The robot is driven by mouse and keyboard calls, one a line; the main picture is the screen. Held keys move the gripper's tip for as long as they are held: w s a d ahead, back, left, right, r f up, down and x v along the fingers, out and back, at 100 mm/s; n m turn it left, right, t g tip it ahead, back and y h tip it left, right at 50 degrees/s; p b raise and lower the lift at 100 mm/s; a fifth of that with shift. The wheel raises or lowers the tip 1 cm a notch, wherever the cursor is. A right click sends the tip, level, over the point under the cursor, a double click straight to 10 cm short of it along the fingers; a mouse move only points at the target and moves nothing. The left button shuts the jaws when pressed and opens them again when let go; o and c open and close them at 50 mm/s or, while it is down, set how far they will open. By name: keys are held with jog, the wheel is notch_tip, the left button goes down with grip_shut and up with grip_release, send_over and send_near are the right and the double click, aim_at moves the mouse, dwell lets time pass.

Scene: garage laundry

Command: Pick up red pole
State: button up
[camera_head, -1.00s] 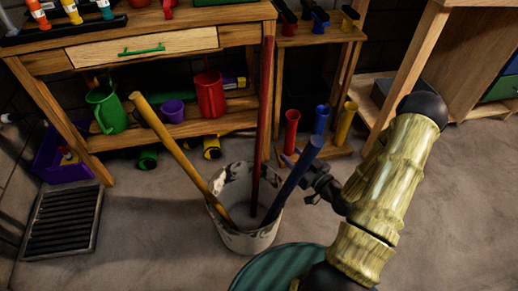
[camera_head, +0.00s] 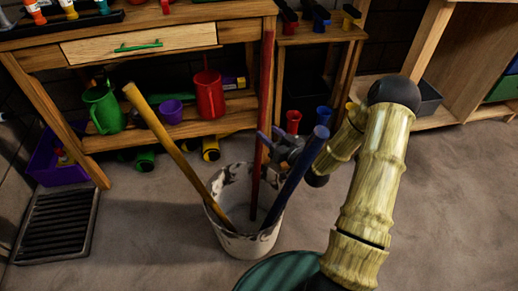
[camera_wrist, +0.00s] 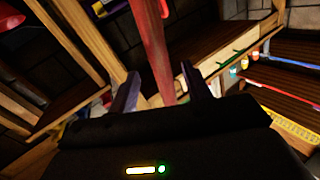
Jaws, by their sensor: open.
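The red pole (camera_head: 266,95) stands nearly upright in a white, dark-stained bucket (camera_head: 222,232). A yellow pole (camera_head: 165,140) leans left and a blue pole (camera_head: 297,172) leans right in the same bucket. My gripper (camera_head: 265,148) is at the red pole, above the bucket rim and behind the blue pole, which partly hides it. In the wrist view, my gripper (camera_wrist: 160,88) is open and the red pole (camera_wrist: 152,45) shows between its two fingers. I cannot tell whether either finger touches the pole.
A wooden workbench (camera_head: 150,75) with a shelf of cups stands close behind the bucket. A smaller wooden stand (camera_head: 325,38) is to its right. A green round object (camera_head: 285,272) is in front. Floor at the right is clear.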

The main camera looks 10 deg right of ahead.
aim_at(263, 129)
jog(key=b+x, duration=0.3)
jog(key=x, duration=0.1)
jog(key=shift+w+a, duration=0.2)
jog(key=shift+w, duration=0.05)
jog(key=shift+w+a+r, duration=0.1)
jog(key=shift+w, duration=0.2)
grip_shut()
